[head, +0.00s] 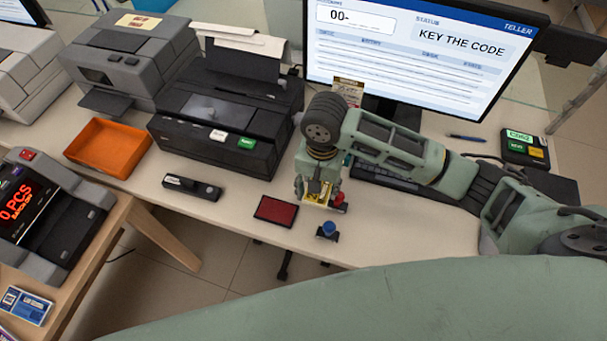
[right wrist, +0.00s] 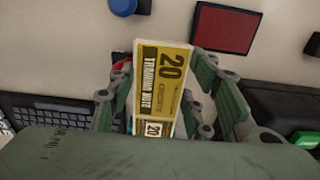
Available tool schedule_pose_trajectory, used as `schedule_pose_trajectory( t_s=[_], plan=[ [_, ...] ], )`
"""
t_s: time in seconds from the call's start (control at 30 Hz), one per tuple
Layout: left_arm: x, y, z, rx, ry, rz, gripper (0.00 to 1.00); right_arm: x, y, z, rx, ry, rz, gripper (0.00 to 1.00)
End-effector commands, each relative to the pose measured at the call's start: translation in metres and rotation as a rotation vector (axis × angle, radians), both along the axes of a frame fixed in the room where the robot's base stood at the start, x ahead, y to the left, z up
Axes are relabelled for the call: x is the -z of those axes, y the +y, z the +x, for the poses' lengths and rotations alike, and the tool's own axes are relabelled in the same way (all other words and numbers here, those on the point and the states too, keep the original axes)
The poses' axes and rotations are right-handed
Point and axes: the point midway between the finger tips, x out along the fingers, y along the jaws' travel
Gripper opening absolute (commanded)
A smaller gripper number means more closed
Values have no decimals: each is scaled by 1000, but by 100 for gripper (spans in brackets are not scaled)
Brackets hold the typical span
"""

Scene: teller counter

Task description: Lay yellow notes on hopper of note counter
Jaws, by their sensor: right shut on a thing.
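The yellow notes (right wrist: 163,78), marked 20, are between the fingers of my right gripper (right wrist: 168,100) in the right wrist view. In the head view my right gripper (head: 318,190) points down above the counter, with a little of the yellow notes (head: 316,199) showing under it. The gripper is shut on the notes. The note counter (head: 50,230), grey and black with a red 0 PCS display, stands on a wooden table at the far left. Its hopper cannot be made out clearly. My left gripper is not in view.
A red pad (head: 276,211), a blue-topped stamp (head: 327,231) and a small black device (head: 192,188) lie near the counter's front edge. An orange tray (head: 108,146) and a black printer (head: 230,115) stand left of my gripper. A gap separates counter and wooden table.

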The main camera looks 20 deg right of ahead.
Motion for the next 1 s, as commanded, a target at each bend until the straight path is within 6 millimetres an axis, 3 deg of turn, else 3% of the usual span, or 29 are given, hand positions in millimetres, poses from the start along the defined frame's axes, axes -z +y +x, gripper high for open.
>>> schedule_pose_trajectory(
  t_s=[0.1, 0.33, 0.47, 0.7, 1.0],
  plan=[
    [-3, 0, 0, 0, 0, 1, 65, 14, 9, 25, 0, 0, 0, 20],
    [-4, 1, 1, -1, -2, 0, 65, 32, 18, 51, -2, 0, 0, 20],
    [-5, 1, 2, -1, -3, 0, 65, 38, 18, 54, -3, 1, -1, 20],
    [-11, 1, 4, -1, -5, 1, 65, 70, 18, 54, -3, 1, -2, 20],
    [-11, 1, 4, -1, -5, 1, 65, 74, 19, 54, -3, -1, 0, 20]
  ],
)
